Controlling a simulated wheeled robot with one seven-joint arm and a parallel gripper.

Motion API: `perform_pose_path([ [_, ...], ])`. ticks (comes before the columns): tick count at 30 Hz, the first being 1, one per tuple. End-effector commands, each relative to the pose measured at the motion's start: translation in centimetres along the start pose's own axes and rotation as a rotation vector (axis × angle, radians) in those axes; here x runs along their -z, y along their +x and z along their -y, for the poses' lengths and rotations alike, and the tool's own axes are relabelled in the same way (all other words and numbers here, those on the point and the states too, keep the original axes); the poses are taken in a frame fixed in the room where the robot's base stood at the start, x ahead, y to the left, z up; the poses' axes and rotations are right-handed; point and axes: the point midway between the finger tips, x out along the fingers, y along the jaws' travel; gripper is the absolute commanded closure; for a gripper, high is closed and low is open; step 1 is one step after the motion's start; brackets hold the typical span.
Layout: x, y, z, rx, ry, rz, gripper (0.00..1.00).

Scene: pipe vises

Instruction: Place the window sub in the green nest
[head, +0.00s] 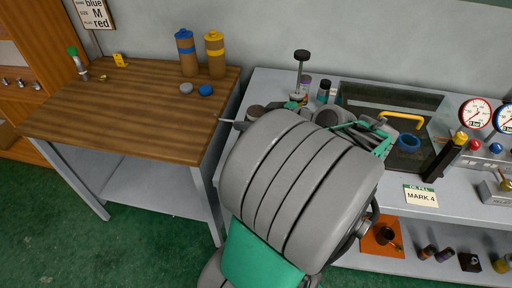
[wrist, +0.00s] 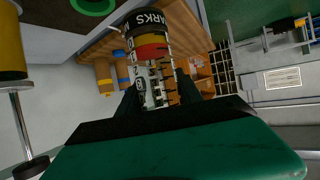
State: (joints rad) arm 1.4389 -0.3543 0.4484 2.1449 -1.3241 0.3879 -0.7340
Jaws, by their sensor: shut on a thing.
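In the wrist view my gripper (wrist: 155,92) is shut on a banded cylinder (wrist: 150,50) with black, red and yellow bands and a pale, dark-slotted part with markings. It looks like the window sub. Dark fingers stand on both sides of it. A green ring (wrist: 92,5), perhaps the green nest, is cut off at the top left edge of the wrist view, apart from the held piece. In the head view my grey and green arm covers the bench middle, and the gripper and held piece cannot be made out.
The grey bench (head: 400,182) holds a dark tray (head: 432,100), a blue ring (head: 408,140), gauges (head: 475,112) and a MARK 4 card (head: 420,196). The wooden table's middle is clear.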

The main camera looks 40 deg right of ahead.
Motion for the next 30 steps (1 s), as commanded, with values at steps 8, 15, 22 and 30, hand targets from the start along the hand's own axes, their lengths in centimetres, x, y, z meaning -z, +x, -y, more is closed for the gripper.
perform_pose_path([
  [8,-0.6,-1.7,-1.5,-0.028,0.020,-0.002,1.00],
  [15,-0.8,4.1,-5.7,-0.026,0.019,-0.003,1.00],
  [22,-3.7,9.0,-8.6,-0.030,0.021,-0.001,1.00],
  [30,-6.2,11.5,-9.7,-0.032,0.024,-0.001,1.00],
])
